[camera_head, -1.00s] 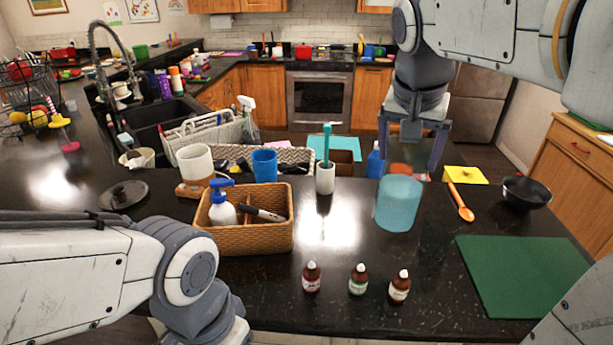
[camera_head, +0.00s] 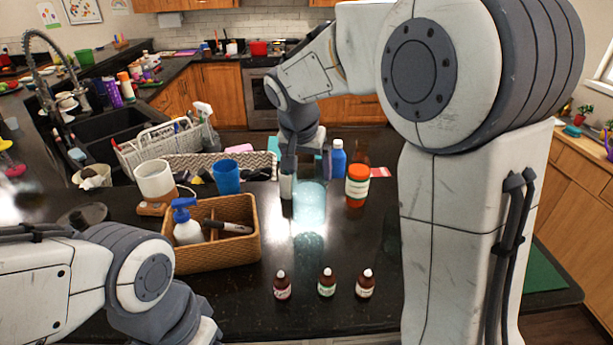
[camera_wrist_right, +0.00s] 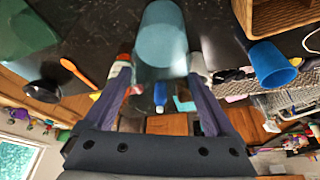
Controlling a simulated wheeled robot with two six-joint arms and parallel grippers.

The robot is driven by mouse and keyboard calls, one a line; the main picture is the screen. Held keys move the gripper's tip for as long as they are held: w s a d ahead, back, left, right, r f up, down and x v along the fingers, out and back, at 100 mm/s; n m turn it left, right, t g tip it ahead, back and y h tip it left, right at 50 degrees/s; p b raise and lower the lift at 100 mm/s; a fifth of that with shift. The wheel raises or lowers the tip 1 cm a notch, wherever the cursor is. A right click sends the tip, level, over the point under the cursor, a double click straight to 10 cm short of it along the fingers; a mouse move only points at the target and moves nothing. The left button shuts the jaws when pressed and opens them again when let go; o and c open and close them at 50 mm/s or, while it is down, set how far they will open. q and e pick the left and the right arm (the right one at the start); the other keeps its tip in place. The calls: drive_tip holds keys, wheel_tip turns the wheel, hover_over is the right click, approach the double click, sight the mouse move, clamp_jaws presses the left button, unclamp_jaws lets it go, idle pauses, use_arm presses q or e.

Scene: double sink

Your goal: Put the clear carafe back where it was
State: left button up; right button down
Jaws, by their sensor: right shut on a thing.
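The clear carafe (camera_head: 311,207), a bluish see-through cylinder, is upright over the dark counter in the head view. My right gripper (camera_head: 308,172) is at its upper part and shut on it. In the right wrist view the carafe (camera_wrist_right: 162,42) extends from between the two fingertips of my right gripper (camera_wrist_right: 160,78). A teal reflection lies on the counter below it; I cannot tell whether its base touches the counter. My left arm shows at the lower left of the head view, but its gripper is out of view.
An orange pill bottle (camera_head: 357,186) and a blue bottle (camera_head: 338,158) stand right of the carafe. A wicker basket (camera_head: 217,248) and blue cup (camera_head: 227,177) are farther left. Small brown bottles (camera_head: 327,283) stand in front.

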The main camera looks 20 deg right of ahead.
wheel_tip(320, 180, down, 3)
drive_tip(key=shift+f+p, duration=0.1)
drive_tip(key=shift+p, duration=0.4)
drive_tip(key=shift+f, duration=0.15)
drive_tip(key=shift+f, duration=0.2)
unclamp_jaws()
drive_tip(key=shift+r, duration=0.15)
drive_tip(key=b+v, duration=0.3)
drive_tip(key=v, duration=0.8)
drive_tip(key=s+a+f+n+g+y, duration=0.1)
drive_tip(key=s+a+f+n, duration=0.3)
drive_tip(key=s, duration=0.4)
drive_tip(key=s+a+f+n+g+y, duration=0.1)
drive_tip(key=s+a+f+n, duration=0.3)
drive_tip(key=s, duration=0.5)
drive_tip(key=s+a+f+n+g+y, duration=0.1)
drive_tip(key=s+a+f+n, duration=0.4)
drive_tip(key=s+f+n, duration=0.2)
drive_tip(key=shift+s+f+g+y, duration=0.3)
drive_tip(key=shift+s+f+y, duration=0.1)
drive_tip(key=shift+s, duration=0.5)
